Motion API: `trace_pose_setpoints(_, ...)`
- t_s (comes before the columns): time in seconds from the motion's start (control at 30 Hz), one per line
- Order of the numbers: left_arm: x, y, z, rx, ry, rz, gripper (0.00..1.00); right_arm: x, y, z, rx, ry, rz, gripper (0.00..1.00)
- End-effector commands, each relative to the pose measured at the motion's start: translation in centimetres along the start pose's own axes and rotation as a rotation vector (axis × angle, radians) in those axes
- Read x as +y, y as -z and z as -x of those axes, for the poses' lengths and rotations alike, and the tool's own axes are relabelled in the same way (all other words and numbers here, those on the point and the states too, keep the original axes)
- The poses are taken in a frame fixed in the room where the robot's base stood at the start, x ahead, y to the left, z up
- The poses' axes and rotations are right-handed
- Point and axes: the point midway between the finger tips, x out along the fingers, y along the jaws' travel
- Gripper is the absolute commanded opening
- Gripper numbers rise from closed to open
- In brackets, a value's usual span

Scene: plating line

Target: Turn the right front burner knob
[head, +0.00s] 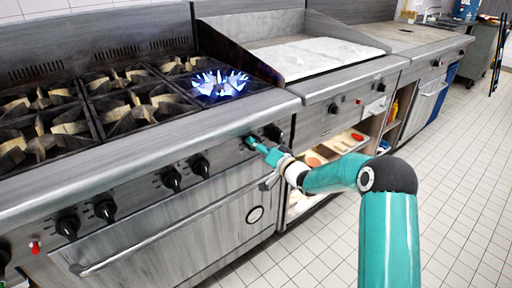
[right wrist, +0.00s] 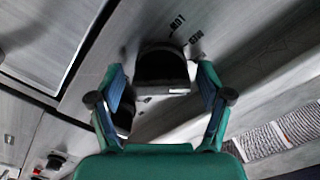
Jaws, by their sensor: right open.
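The stove's control panel (head: 140,192) carries a row of black knobs. In the head view my right gripper (head: 254,144) is at a knob near the panel's right end. In the right wrist view the gripper (right wrist: 161,76) is open, with one finger on each side of a black knob (right wrist: 162,66). I cannot tell whether the fingers touch it. Another black knob (right wrist: 123,118) is partly hidden behind the left-hand finger. The right front burner (head: 220,84) is lit with a blue flame. My left gripper is not in view.
One more knob (head: 273,132) sits close to the right of my gripper. The oven handle (head: 165,232) runs below the panel. A griddle (head: 318,57) stands to the right, above an open shelf with food trays. The tiled floor (head: 460,190) is clear.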

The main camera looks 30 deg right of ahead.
Motion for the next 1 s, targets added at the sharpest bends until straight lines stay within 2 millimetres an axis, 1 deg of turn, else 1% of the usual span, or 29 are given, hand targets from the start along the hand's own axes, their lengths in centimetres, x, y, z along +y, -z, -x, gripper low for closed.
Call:
trace_pose_setpoints(0.17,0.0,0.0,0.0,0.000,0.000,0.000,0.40,0.0,0.0,0.0,0.000,0.000,0.000,0.78)
trace_pose_setpoints(0.2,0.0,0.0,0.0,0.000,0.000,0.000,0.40,0.0,0.0,0.0,0.000,0.001,0.000,0.76)
trace_pose_setpoints(0.27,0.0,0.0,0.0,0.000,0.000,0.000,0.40,0.0,0.0,0.0,0.000,0.001,0.000,0.66)
trace_pose_setpoints(0.3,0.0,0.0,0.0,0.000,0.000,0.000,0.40,-0.1,0.0,0.0,0.000,0.001,0.000,0.60)
trace_pose_setpoints(0.53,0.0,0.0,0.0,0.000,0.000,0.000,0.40,0.0,0.0,0.0,0.000,0.000,0.000,0.21)
trace_pose_setpoints(0.57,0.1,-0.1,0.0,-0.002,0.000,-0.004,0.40,-1.1,-1.0,-0.2,-0.004,0.003,-0.002,0.21)
trace_pose_setpoints(0.6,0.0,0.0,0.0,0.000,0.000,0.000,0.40,-0.6,-0.6,-0.1,-0.001,0.002,0.001,0.20)
trace_pose_setpoints(0.7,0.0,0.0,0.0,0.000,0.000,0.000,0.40,-0.2,-0.1,0.0,0.001,0.002,0.003,0.20)
trace_pose_setpoints(1.0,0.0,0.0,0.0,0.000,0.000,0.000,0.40,-0.1,0.4,0.0,0.007,0.003,0.005,0.20)
